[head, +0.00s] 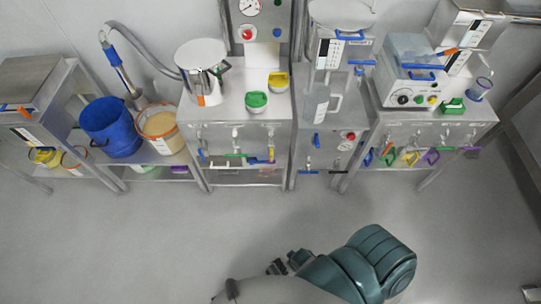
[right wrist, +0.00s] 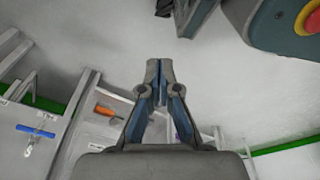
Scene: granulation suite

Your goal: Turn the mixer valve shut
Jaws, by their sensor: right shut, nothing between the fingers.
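The head view shows a steel machine with a white-labelled column (head: 330,52) right of centre. I cannot tell which handle is the mixer valve. My right gripper (right wrist: 160,66) is shut and empty in the right wrist view, over the grey floor and apart from any handle. Dark gripper parts (head: 289,263) show at the bottom of the head view, well short of the machines. I cannot tell which arm they belong to or their opening.
A bench (head: 222,112) with a steel pot and green and yellow-lidded jars stands left of the machine. Several coloured handles hang from the right bench (head: 455,121). A blue bucket (head: 110,128) stands at the left. The floor (head: 180,235) in front is clear.

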